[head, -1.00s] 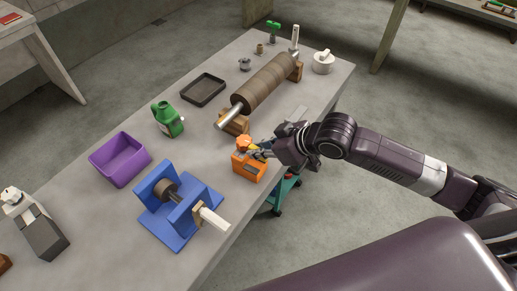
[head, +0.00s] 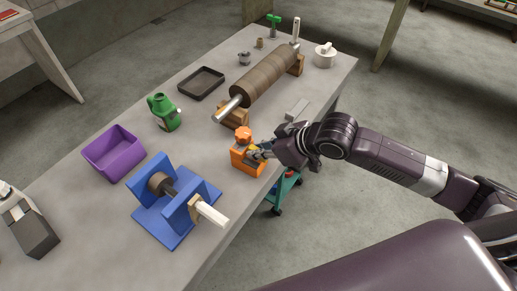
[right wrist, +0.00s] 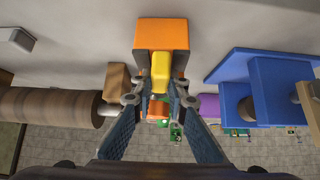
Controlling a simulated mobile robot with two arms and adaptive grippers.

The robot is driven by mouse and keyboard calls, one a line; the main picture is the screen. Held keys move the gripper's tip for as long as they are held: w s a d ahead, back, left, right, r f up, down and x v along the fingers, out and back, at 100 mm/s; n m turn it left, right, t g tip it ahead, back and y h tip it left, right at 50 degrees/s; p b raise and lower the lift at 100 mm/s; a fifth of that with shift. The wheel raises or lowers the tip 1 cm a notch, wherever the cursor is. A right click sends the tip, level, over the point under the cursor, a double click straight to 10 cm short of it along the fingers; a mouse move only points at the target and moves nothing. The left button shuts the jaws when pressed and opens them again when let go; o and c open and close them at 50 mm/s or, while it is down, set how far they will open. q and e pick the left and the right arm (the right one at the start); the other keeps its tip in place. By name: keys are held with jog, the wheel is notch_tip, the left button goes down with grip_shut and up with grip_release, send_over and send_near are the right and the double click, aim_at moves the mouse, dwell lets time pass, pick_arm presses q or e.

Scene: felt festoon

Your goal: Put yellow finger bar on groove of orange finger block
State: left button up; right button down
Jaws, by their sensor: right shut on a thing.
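The orange finger block (head: 246,160) stands on the grey table, with an orange knob on its top. It also shows in the right wrist view (right wrist: 161,34). My right gripper (head: 262,153) is at the block's right side. In the right wrist view its fingers (right wrist: 159,92) are shut on the yellow finger bar (right wrist: 160,72). The bar lies against or just in front of the orange block; I cannot tell whether it is seated in the groove. In the head view the bar is mostly hidden by the gripper. My left gripper is not in view.
A blue stand with a roller (head: 178,205) is left of the block. A large brown roller (head: 268,78) on wooden supports lies behind it. A purple bin (head: 114,153), green jug (head: 164,112) and dark tray (head: 201,83) stand farther left and back.

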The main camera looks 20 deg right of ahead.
jog(key=shift+f, duration=0.4)
